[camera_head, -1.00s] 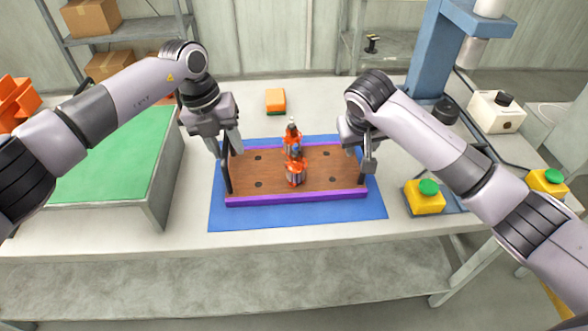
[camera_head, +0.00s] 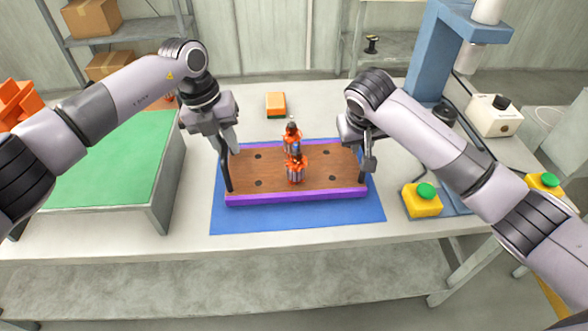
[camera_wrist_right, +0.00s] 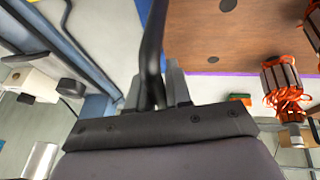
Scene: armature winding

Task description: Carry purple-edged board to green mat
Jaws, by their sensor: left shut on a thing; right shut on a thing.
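The purple-edged board (camera_head: 330,178) is brown with dark holes and lies over the blue mat (camera_head: 250,222); I cannot tell whether it touches it. Two orange-and-metal armatures (camera_head: 296,168) stand near its middle. My left gripper (camera_head: 226,150) is shut on the black handle (camera_head: 227,177) at the board's left end. My right gripper (camera_head: 370,158) is shut on the black handle at the right end; the right wrist view shows that handle (camera_wrist_right: 153,50) between the fingers, with the board (camera_wrist_right: 240,35) beside it. The green mat (camera_head: 110,165) lies on a raised stand at the left.
A yellow box with a green button (camera_head: 422,200) and a blue press column (camera_head: 436,60) stand at the right. White table is bare between the blue mat and the green-topped stand.

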